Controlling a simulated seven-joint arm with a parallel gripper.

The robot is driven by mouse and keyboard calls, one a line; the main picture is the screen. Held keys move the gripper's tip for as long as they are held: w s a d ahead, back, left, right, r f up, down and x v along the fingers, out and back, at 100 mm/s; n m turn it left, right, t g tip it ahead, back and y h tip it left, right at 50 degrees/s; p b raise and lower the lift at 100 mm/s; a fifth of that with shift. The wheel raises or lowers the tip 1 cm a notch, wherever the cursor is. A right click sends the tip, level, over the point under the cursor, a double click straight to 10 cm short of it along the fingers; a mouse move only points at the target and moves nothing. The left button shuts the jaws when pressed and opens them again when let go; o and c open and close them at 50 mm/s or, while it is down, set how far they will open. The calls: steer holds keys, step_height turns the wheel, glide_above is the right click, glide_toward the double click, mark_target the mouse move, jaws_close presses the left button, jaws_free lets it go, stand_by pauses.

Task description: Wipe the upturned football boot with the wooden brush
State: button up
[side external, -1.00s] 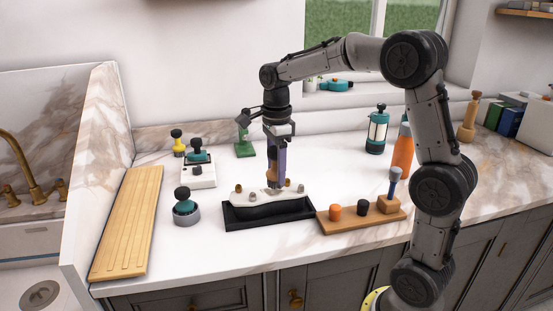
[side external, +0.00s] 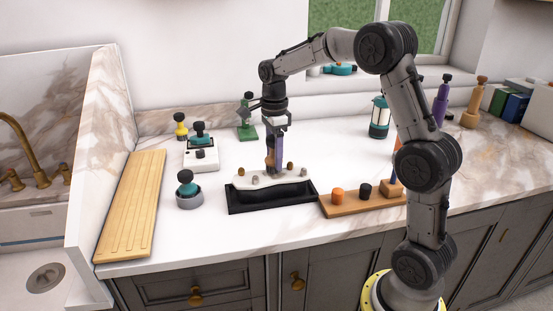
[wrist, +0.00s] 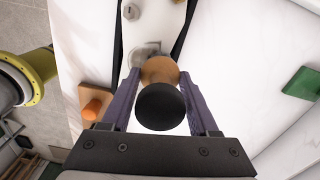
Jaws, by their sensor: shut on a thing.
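The football boot (side external: 262,178) lies sole up in a black tray (side external: 272,203), its pale sole carrying several brown and grey studs. Its pale sole (wrist: 150,22) also shows at the top of the wrist view. My gripper (side external: 273,165) points down over the middle of the sole. Its purple fingers are shut on the wooden brush (wrist: 160,71), which has a black round top and a wooden body. The brush's lower end is at the sole, but I cannot tell whether it touches. In the side view the fingers mostly hide the brush.
A wooden block with orange and black pegs (side external: 337,196) stands right of the tray. A grey round pot (side external: 188,199) with a knobbed tool and a long wooden board (side external: 130,205) are to the left. Several knobbed tools and a lantern (side external: 379,118) stand behind.

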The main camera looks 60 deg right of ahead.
steer(key=shift+w+d, duration=0.35)
steer(key=shift+s+a, duration=2.25)
steer(key=shift+w+a, duration=0.1)
steer(key=shift+a, duration=0.15)
steer(key=shift+w+a, duration=0.25)
steer(key=shift+w, duration=0.05)
steer(key=shift+w+d, duration=2.15)
steer(key=shift+w, duration=0.1)
steer(key=shift+s+a, duration=2.2)
steer(key=shift+s, duration=0.05)
step_height(320, 180, up, 8)
